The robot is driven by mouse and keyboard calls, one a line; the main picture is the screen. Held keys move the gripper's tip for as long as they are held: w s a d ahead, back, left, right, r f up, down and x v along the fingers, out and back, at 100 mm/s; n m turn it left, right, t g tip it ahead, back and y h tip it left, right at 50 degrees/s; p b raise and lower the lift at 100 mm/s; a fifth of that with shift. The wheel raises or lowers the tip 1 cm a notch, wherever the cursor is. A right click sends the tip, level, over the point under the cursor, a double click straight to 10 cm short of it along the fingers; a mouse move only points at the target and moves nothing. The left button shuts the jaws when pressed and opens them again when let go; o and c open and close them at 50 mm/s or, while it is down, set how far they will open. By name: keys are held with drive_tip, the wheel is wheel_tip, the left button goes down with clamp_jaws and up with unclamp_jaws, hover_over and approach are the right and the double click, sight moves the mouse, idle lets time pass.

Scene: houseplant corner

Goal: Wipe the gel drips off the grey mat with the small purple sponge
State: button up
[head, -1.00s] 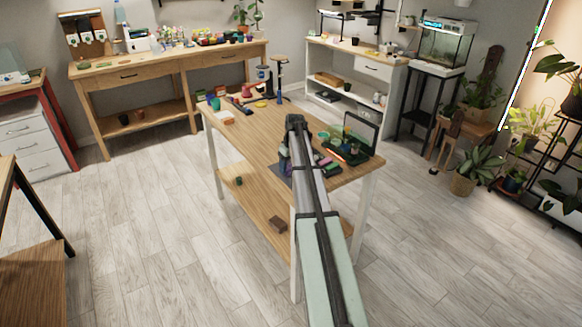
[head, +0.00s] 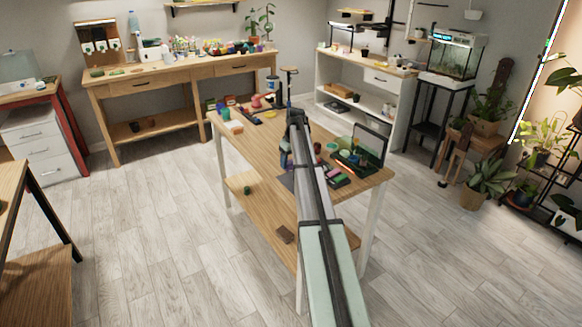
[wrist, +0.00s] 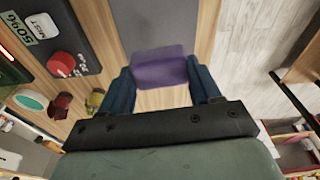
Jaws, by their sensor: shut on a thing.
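My gripper (wrist: 160,70) points down over the wooden table (head: 262,146) and is shut on the small purple sponge (wrist: 158,70), with a blue finger on each side of it. The grey mat (wrist: 160,20) shows as a plain strip beyond the sponge in the wrist view. I cannot tell whether the sponge touches the mat. In the head view my arm hides the sponge and much of the mat; a dark edge of the mat (head: 287,181) shows left of the arm. I can make out no gel drips on the visible part of the mat.
In the wrist view, a dark tray (wrist: 68,45) with a red dotted piece (wrist: 62,65) lies left of the mat, near a pale green oval (wrist: 30,100). Floor (wrist: 245,40) shows past the table edge on the right. A dark-framed panel (head: 370,143) stands at the table's right.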

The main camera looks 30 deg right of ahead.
drive_tip(key=shift+r, duration=1.85)
